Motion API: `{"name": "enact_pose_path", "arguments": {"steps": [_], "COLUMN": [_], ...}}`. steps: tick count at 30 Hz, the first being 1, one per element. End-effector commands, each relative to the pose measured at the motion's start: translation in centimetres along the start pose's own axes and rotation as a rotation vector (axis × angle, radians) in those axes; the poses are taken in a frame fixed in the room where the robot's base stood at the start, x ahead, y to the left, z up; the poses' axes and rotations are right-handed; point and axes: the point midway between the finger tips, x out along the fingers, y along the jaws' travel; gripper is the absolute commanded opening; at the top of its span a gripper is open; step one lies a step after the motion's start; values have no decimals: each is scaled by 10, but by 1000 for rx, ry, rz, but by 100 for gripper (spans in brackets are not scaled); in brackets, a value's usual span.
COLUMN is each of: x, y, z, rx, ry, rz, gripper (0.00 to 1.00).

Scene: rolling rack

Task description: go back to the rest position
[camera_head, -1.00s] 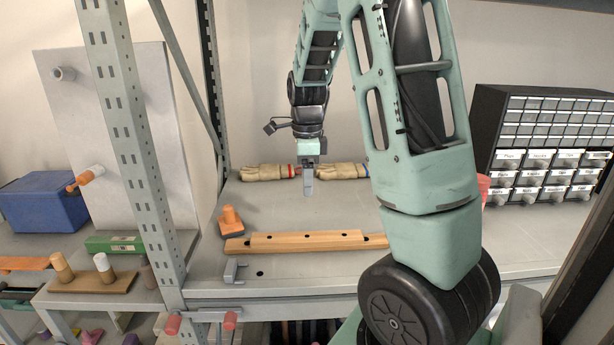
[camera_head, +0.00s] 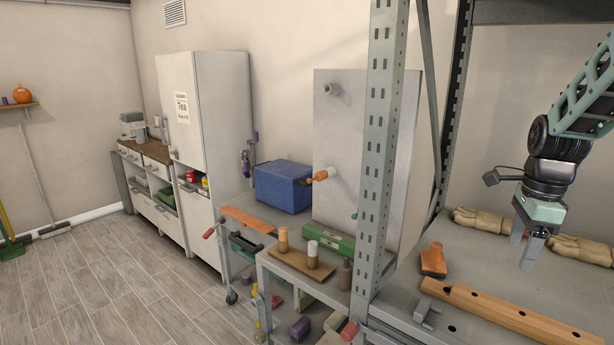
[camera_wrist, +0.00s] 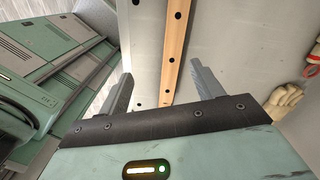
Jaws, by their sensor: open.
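My gripper (camera_head: 527,247) is at the right of the head view, above the grey shelf surface (camera_head: 478,265). Its two fingers are apart with nothing between them. The wrist view also shows the open gripper (camera_wrist: 160,85), with a wooden rail with holes (camera_wrist: 174,45) beyond the fingers. In the head view this wooden rail (camera_head: 505,318) lies on the shelf in front of the gripper. Tan gloves (camera_head: 482,220) lie behind the gripper, apart from it.
An orange-handled block (camera_head: 433,260) and a grey metal bracket (camera_head: 427,311) lie near the rail. A perforated rack post (camera_head: 383,160) stands left of the shelf. The wooden floor (camera_head: 120,275) at left is clear.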

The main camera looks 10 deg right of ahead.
Motion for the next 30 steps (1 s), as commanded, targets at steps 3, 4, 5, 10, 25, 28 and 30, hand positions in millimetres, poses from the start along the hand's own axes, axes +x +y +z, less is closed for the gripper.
{"name": "enact_pose_path", "arguments": {"steps": [3,4,5,10,25,28,30], "x": [17,21,24,45,83,83,83], "y": [40,54,68,167,344,345,345], "z": [72,90,107,180,197,197,197], "rx": [-436,-561,-688,-1448,-2803,-2815,-2812], "ry": [-33,-40,-47,-73,-42,-42,-42], "rz": [6,6,7,-1,-19,-18,-18], "gripper": [66,66,66,66,66,66,66]}}
